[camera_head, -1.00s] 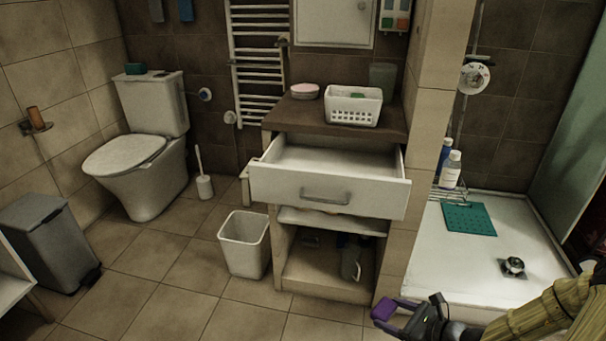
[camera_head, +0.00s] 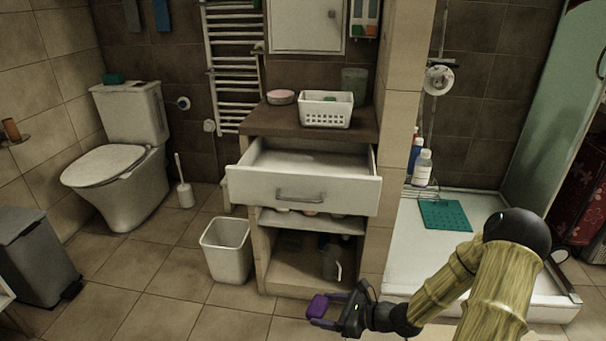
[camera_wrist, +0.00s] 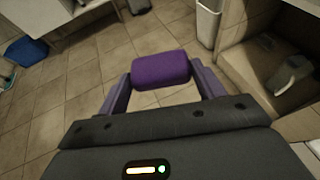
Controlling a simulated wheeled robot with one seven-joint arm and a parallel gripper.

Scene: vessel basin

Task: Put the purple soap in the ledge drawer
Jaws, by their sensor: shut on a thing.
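The purple soap (camera_head: 318,306) is held between the fingers of my gripper (camera_head: 328,308), low in front of the cabinet's right side. In the wrist view the soap (camera_wrist: 161,70) sits across the two purple fingertips, and my gripper (camera_wrist: 162,82) is shut on it. The ledge drawer (camera_head: 302,190) is pulled open under the brown ledge top (camera_head: 262,121). Its visible inside looks empty, though its front hides part of the floor. My gripper is below the drawer and to its right, apart from it.
A white basket (camera_head: 326,110) and a pink round dish (camera_head: 281,97) stand on the ledge. Below the drawer is an open shelf (camera_head: 310,222) with items. A white bin (camera_head: 228,250) stands left of the cabinet. A tiled pillar (camera_head: 388,150) and shower tray (camera_head: 450,265) are at right.

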